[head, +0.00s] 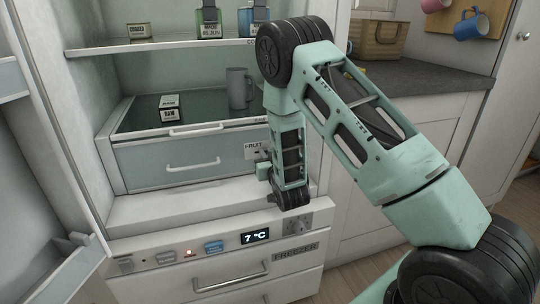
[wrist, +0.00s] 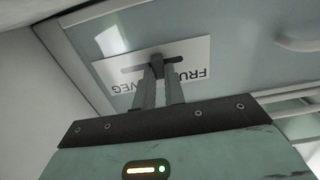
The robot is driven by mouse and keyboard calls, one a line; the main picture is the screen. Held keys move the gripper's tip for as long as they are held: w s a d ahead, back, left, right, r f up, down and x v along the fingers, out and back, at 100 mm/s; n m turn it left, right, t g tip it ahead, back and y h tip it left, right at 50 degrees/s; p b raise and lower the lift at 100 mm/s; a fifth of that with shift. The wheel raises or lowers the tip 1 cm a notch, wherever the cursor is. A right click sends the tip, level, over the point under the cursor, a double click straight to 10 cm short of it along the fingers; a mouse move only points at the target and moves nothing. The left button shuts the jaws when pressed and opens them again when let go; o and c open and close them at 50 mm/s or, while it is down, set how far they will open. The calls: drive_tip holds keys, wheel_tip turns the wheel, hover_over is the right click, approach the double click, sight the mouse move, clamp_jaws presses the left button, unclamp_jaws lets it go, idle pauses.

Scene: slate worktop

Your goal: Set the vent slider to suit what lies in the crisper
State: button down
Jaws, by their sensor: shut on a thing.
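The crisper drawer (head: 165,160) is shut in the fridge, with a pale blue-grey front; I cannot make out what lies inside. A white label plate reading FRUIT (head: 252,146) sits at the right of its front, partly hidden by my arm. In the wrist view the plate (wrist: 108,71) shows upside down, with FRUIT and VEG partly covered. The vent slider (wrist: 156,58) is a dark knob in a dark slot, about midway along it. My gripper (wrist: 158,76) is shut on the knob. In the head view my gripper (head: 263,171) is at the drawer front's right end.
A small box marked RAW (head: 169,108) and a grey mug (head: 238,88) stand on the shelf above the drawer. Jars and a small box stand on the upper shelf (head: 160,44). Below are a control panel reading 7 °C (head: 255,237) and the freezer drawer (head: 225,272).

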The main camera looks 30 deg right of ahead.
drive_tip(key=shift+w+a, duration=0.2)
drive_tip(key=shift+a, duration=0.4)
drive_tip(key=shift+w+a, duration=0.15)
drive_tip(key=shift+a, duration=0.4)
drive_tip(key=c, duration=1.4)
unclamp_jaws()
drive_tip(key=shift+c, duration=0.2)
drive_tip(key=shift+s, duration=0.15)
drive_tip(key=p+v, duration=0.5)
drive_tip(key=v, duration=1.2)
drive_tip(key=shift+p, duration=0.4)
drive_tip(key=shift+s+r, duration=0.1)
drive_tip(key=shift+a, duration=0.1)
